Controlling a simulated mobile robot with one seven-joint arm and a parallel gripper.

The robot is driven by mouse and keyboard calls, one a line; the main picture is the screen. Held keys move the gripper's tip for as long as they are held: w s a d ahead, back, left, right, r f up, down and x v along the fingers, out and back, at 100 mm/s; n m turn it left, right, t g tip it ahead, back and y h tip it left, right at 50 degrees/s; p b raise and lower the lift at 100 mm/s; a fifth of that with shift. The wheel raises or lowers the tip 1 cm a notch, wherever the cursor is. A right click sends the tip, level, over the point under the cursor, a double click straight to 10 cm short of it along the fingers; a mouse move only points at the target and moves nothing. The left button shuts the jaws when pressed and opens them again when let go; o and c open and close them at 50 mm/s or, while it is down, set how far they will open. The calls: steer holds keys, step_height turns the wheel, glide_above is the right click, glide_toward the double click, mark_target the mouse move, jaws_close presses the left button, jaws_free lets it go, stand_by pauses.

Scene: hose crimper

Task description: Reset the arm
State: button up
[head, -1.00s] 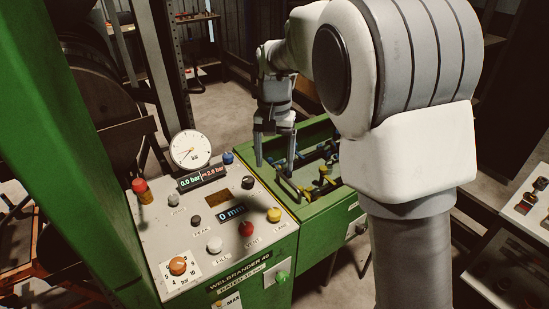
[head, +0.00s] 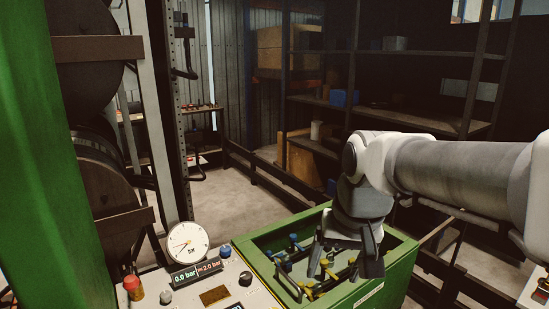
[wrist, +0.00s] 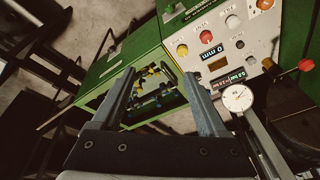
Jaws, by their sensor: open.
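My gripper (head: 343,272) points down over the open green bin (head: 405,250) in the head view, its two fingers spread apart with nothing between them. My arm reaches in from the right. In the wrist view my gripper (wrist: 158,75) shows two grey fingers well apart, with the bin and its contents seen between and beyond them. The fingertips overlap the bin in both views, so I cannot tell their exact height above its contents.
A control panel (head: 212,297) with a round dial gauge (head: 187,242), a red knob (head: 132,284) and a pressure display (head: 196,272) stands left of the bin. Small blue and yellow-handled parts lie in the bin. Dark shelves (head: 420,115) stand behind; bare floor (head: 235,200) lies between.

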steer(key=s+d+t, duration=0.1)
steer(key=s+d, duration=0.1)
steer(key=s, duration=0.3)
steer(key=s+d+f+n+t, duration=0.1)
steer(key=s+d, duration=0.1)
steer(key=s, duration=0.4)
steer(key=shift+f+t+h, duration=0.3)
steer(key=shift+h, duration=0.1)
stand_by(3.4)
